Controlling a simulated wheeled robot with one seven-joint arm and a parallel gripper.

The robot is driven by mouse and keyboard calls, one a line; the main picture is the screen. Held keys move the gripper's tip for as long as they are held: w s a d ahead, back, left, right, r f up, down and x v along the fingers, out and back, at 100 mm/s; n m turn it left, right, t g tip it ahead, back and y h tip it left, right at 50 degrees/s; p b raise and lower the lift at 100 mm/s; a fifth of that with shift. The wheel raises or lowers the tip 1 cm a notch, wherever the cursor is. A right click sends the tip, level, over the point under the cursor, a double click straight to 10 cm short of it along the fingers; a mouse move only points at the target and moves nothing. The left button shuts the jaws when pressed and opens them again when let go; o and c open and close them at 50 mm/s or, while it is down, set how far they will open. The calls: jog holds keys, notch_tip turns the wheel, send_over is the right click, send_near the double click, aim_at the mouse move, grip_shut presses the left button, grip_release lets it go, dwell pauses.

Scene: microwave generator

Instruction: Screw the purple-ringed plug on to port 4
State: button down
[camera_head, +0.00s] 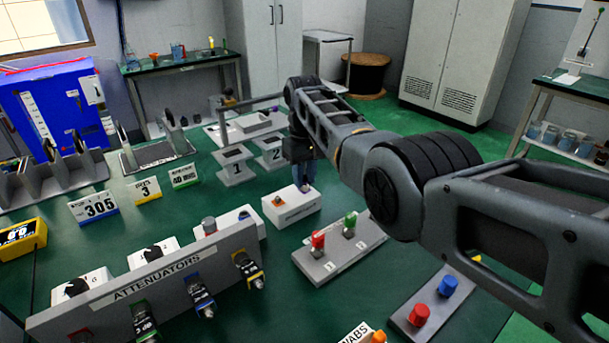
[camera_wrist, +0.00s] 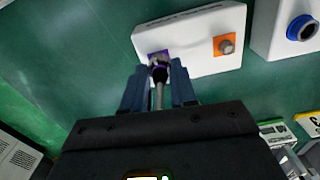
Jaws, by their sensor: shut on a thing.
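My gripper (camera_wrist: 158,86) has its blue fingers shut on a slim plug (camera_wrist: 159,74) with a dark head and a grey stem. The plug's head is at the purple-marked port (camera_wrist: 153,55) of a white box (camera_wrist: 190,28). The head covers most of that port, so I cannot tell whether the plug is threaded on. The box's other port, on an orange square (camera_wrist: 227,45), has a bare metal fitting. In the head view the white box (camera_head: 295,212) stands on the green table, with my gripper (camera_head: 305,182) pointing down at its far end. No port number is readable.
An ATTENUATORS panel (camera_head: 150,286) stands at the front left. A grey block with red and green plugs (camera_head: 340,246) is right of the box. Stands marked 1 (camera_head: 233,165) and 2 (camera_head: 270,150) are behind it. A box with a blue-ringed port (camera_wrist: 302,28) is nearby.

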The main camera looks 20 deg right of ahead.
jog(key=n, duration=0.4)
jog(key=shift+n, duration=2.3)
jog(key=c, duration=0.9)
grip_release()
jog(key=shift+r, duration=3.9)
